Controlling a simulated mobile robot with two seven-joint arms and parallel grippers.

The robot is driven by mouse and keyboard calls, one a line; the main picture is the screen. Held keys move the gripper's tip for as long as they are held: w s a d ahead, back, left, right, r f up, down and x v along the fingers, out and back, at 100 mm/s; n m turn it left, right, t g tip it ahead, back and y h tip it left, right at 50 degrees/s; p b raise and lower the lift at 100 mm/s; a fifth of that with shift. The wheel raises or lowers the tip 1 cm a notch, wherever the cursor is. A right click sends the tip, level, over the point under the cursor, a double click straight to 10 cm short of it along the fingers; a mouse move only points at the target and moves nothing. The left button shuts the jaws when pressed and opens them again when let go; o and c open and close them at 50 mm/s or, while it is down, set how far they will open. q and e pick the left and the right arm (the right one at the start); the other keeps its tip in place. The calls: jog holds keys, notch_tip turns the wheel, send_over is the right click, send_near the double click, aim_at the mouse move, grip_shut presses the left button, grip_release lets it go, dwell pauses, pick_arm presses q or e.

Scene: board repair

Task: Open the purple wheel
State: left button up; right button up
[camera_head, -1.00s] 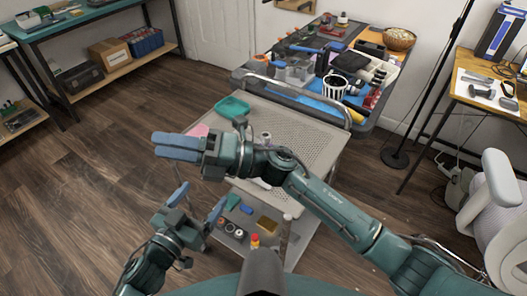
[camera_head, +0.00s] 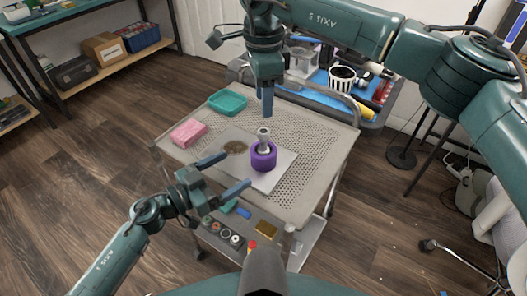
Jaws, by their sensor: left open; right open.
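The purple wheel (camera_head: 263,158) is a thick purple ring around a pale metal hub. It rests on a light sheet on top of the grey perforated cart. A metal post stands up from its middle. My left gripper (camera_head: 236,172) is open and empty, just left of and in front of the wheel, its fingers pointing towards the wheel's side. My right gripper (camera_head: 267,104) hangs above and behind the wheel, pointing down. Its fingers overlap in the picture, and nothing shows between them. It is apart from the wheel.
The cart (camera_head: 322,145) also carries a pink block (camera_head: 189,133), a teal tray (camera_head: 228,102) and a dark brown patch on the sheet (camera_head: 281,169). Several small parts lie on its lower shelf. A crowded blue-topped cart (camera_head: 312,78) stands behind. The top's right side is clear.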

aim_at(264, 152)
pick_arm(q)
jog(key=x, duration=1)
jog(key=shift+w+d, duration=0.15)
jog(key=shift+c, duration=0.2)
